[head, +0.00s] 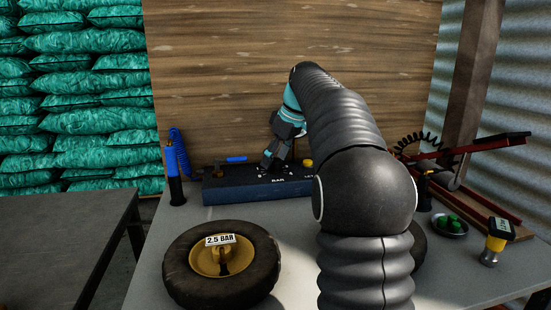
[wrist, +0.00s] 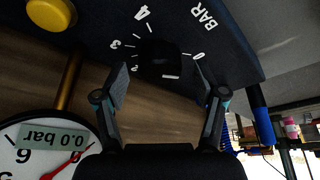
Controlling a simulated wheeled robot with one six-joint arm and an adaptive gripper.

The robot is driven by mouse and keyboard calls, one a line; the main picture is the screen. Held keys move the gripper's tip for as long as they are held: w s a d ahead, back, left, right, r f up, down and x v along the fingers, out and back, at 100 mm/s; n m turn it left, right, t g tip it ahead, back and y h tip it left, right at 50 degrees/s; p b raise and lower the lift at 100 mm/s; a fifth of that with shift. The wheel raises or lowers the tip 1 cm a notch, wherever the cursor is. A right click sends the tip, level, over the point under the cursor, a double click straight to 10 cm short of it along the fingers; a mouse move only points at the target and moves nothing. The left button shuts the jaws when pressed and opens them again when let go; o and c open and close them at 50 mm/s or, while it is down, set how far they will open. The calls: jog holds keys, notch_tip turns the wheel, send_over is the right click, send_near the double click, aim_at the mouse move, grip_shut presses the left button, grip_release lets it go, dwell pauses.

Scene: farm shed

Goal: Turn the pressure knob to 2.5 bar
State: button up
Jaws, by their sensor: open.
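The black pressure knob (wrist: 158,57) sits on a dark blue control box (head: 225,192), inside a white scale with 0, 2, 3 and 4 legible. A short white mark shows at the knob's lower right edge in the wrist view; I cannot tell its exact reading. My gripper (wrist: 162,72) is open, with one finger on each side of the knob and visible gaps; contact is not clear. In the head view my gripper (head: 268,160) is over the box and hides the knob. A round gauge (wrist: 20,172) displays 0.0 bar, its red needle partly cut off.
A yellow button (wrist: 50,14) is on the box near the gauge's brass stem (wrist: 68,83). A tyre (head: 185,275) with a "2.5 BAR" label (head: 220,240) lies in front. A blue coiled-hose tool (head: 174,165) stands left. A bowl of green pieces (head: 450,225) is right.

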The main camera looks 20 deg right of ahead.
jog(key=shift+f, duration=0.2)
jog(key=c, duration=1.1)
jog(key=shift+c, duration=0.2)
jog(key=shift+a, duration=0.1)
